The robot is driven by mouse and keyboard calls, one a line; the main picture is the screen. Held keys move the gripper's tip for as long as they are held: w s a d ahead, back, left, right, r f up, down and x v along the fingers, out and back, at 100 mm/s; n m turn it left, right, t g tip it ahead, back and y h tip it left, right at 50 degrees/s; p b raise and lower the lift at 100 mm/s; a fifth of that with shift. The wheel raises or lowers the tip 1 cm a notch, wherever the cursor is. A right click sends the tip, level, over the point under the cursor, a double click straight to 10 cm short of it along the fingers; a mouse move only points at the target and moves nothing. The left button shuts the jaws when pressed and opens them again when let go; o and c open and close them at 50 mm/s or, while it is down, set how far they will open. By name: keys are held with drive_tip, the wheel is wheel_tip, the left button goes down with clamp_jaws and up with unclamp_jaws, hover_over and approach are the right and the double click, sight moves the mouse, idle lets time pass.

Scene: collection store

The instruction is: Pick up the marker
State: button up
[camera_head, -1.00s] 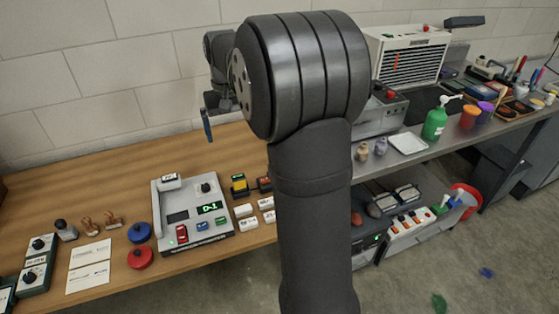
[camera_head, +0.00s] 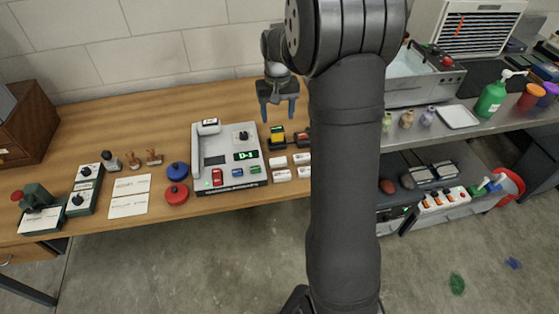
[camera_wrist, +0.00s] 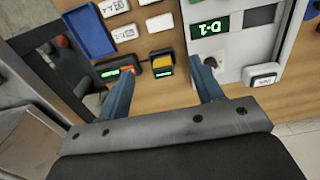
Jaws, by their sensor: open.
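I cannot make out a marker in either current view. My gripper (camera_head: 278,112) hangs above the wooden table, behind the yellow-topped box, with its two blue-grey fingers apart and nothing between them. In the wrist view my gripper (camera_wrist: 161,68) is also open and empty. There its fingers spread around the yellow-topped box (camera_wrist: 162,66) in the picture, seemingly above it. My arm hides part of the table and bench.
A grey console (camera_head: 228,178) with a green display stands on the wooden table (camera_head: 110,115). White labelled blocks (camera_head: 282,175) lie beside it. Blue (camera_head: 177,170) and red (camera_head: 176,194) round pieces lie left. A green pump bottle (camera_head: 490,98) stands on the right bench. The table's back left is clear.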

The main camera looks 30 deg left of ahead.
hover_over(278, 160)
wheel_tip(278, 160, down, 14)
drive_tip(key=shift+w+r, duration=0.1)
drive_tip(key=shift+r, duration=0.05)
drive_tip(key=shift+s+f, duration=0.2)
drive_tip(key=shift+f, duration=2.5)
drive_tip(key=shift+c, duration=0.2)
drive_tip(key=c, duration=0.6)
